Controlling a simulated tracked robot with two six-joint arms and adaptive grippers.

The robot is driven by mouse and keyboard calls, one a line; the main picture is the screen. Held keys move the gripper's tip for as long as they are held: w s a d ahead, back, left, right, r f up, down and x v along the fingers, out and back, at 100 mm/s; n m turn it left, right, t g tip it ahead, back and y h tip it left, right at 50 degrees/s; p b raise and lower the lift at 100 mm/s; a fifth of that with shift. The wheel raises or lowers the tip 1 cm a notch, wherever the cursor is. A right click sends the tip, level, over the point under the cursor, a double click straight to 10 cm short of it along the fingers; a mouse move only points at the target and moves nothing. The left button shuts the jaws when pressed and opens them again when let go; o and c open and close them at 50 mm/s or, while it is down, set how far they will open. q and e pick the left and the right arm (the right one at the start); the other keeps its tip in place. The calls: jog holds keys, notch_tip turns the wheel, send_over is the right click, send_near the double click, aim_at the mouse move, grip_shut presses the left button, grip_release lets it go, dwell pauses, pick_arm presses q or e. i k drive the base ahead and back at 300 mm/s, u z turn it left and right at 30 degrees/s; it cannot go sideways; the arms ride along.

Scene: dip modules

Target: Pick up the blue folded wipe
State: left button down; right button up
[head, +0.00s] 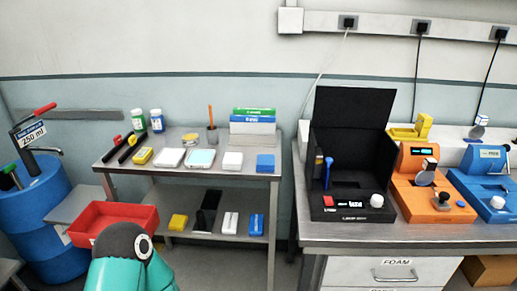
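A small blue block-like item (265,163) lies at the right front of the steel side table's top (225,171); it looks like the blue folded wipe. A second blue item (256,225) lies on the table's lower shelf, at the right end. At this size I cannot tell for certain which of the two is the wipe. A teal and dark part of my arm shows at the bottom left, below the table. Neither of my grippers shows, and nothing is seen touching either blue item.
White and yellow items stand left of the blue item, with bottles (157,120) and a stack of boxes (252,122) behind. A red tray (112,221) is at the lower left, near a blue drum (45,205). A workbench (345,232) with black and orange devices stands right.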

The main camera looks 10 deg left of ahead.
aim_at(266, 163)
jog(key=u, duration=0.45)
jog(key=i, duration=1)
jog(key=u, duration=0.7)
jog(key=k, duration=0.7)
jog(key=u, duration=0.25)
jog(key=i, duration=0.7)
jog(key=z, duration=0.05)
